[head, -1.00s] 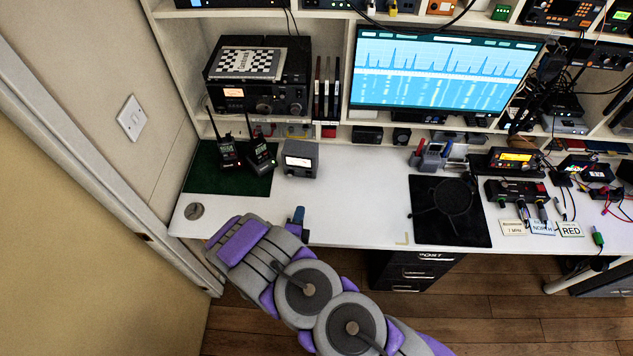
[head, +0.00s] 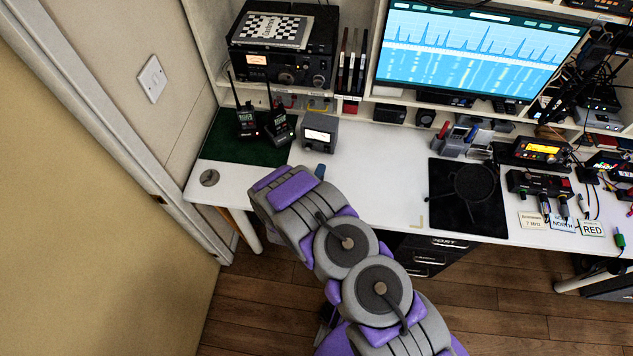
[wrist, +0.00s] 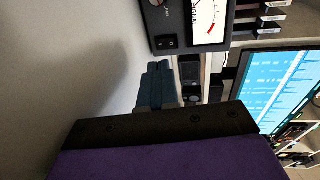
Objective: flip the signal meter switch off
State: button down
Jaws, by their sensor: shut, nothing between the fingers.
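The signal meter (head: 320,133) is a small grey box with a lit white dial, upright on the white desk beside the green mat. In the wrist view its dark front panel (wrist: 181,27) is at the top, with the dial's red arc at right. A small black rocker switch (wrist: 166,43) is at the panel's lower left; I cannot tell which way it is set. My gripper (head: 320,171) is in front of the meter, mostly hidden behind my arm. In the wrist view my blue gripper fingers (wrist: 158,68) are together and empty, appearing just below the switch, apart from the panel.
Two handheld radios (head: 263,122) with antennas stand on the green mat (head: 222,150), left of the meter. A large radio (head: 283,50) sits on the shelf behind. The desk (head: 385,165) is clear to the meter's right, up to a black mat (head: 468,220).

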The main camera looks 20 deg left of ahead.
aim_at(327, 149)
jog(key=x, duration=0.3)
jog(key=r+b+x, duration=0.1)
jog(key=x, duration=0.1)
jog(key=shift+w+a+f, duration=0.1)
jog(key=shift+w, duration=0.55)
jog(key=shift+r, duration=0.25)
jog(key=shift+w+r+p, duration=0.2)
jog(key=shift+w+p, duration=0.1)
jog(key=shift+p, duration=0.1)
jog(key=shift+s+f+g, duration=0.1)
jog(key=shift+f+g, duration=0.15)
jog(key=shift+g, duration=0.05)
